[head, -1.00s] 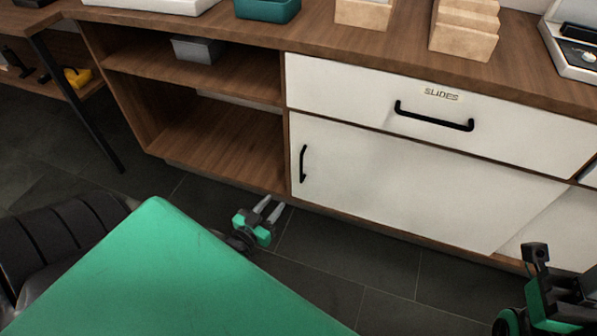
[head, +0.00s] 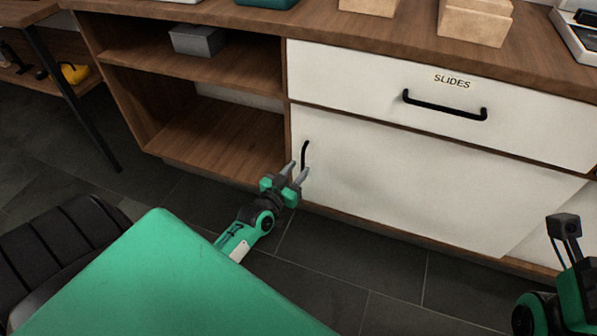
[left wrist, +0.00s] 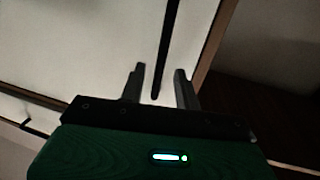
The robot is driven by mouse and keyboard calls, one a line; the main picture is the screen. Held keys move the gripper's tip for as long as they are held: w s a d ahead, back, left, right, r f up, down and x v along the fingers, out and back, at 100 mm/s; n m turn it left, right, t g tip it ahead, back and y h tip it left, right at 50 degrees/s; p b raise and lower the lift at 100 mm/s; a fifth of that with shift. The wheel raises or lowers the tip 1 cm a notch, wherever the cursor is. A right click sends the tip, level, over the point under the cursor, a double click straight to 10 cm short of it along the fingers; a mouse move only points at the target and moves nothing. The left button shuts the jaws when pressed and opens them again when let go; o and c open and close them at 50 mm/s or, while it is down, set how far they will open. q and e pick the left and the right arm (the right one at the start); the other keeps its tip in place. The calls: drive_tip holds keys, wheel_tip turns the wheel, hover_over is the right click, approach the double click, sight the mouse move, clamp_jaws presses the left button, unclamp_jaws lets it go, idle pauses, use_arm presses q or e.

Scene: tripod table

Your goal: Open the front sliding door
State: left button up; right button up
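The white front sliding door (head: 400,185) sits below the drawer, with a dark gap-free left edge beside the open shelves. Its black vertical handle (head: 305,155) is near that left edge. My left gripper (head: 296,175) is open, just in front of the handle's lower end. In the left wrist view the handle (left wrist: 163,50) lines up between the two fingertips of the gripper (left wrist: 159,75), and contact cannot be told. The right arm shows in part at the lower right of the head view; its fingers cannot be made out.
A white drawer (head: 350,75) marked SLIDES, with a black handle (head: 445,105), is above the door. Open wooden shelves (head: 215,140) with a grey box (head: 197,40) are to the left. A dark table leg (head: 85,110) stands further left. The tiled floor (head: 390,320) in front is clear.

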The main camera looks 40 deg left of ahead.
use_arm(q)
drive_tip(key=shift+w, duration=0.7)
clamp_jaws()
